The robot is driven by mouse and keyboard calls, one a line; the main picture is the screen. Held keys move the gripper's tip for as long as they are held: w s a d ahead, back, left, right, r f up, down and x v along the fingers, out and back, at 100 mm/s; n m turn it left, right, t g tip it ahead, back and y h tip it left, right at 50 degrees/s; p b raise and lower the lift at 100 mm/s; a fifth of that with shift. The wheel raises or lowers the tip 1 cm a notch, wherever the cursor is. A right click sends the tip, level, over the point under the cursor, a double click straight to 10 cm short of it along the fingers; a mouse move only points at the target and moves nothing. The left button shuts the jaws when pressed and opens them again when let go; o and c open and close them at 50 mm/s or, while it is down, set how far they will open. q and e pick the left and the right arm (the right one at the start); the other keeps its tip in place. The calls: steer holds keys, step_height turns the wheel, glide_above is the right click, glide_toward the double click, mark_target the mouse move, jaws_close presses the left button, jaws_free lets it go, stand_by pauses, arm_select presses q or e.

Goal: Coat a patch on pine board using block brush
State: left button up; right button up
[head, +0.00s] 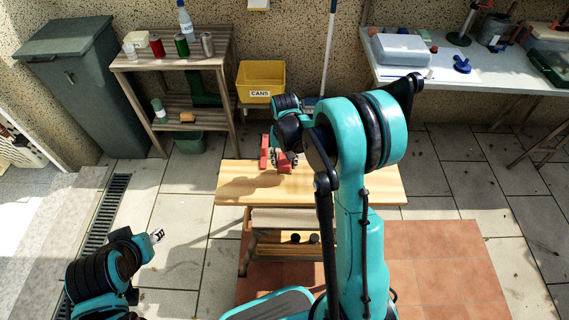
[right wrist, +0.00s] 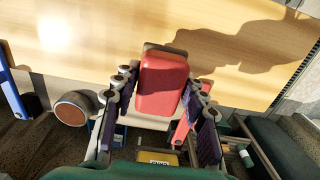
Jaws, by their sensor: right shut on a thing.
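The pine board (head: 350,183) is the pale wooden top of a low bench in the middle of the head view, and it fills the top of the right wrist view (right wrist: 90,35). My right gripper (head: 284,162) is over the board's back left part, partly hidden by my arm. In the right wrist view its fingers (right wrist: 160,105) are shut on a red block brush (right wrist: 162,85). A brown strip shows at the brush's far edge; I cannot tell whether it touches the board. My left gripper (head: 156,236) is low at the left, away from the board, too small to read.
An upright red piece (head: 264,152) stands by the board's back edge. Behind are a wooden shelf (head: 175,62) with cans and bottles, a yellow CANS bin (head: 261,82), a pole (head: 328,50) and a cluttered side table (head: 480,78). The board's right part looks clear.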

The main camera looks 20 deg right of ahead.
mark_target(285, 159)
steer(key=shift+r+p, duration=1.05)
steer(key=shift+r, duration=0.75)
arm_select(q)
step_height(285, 159, up, 2)
steer(key=shift+s+r, duration=0.15)
steer(key=shift+r, duration=0.1)
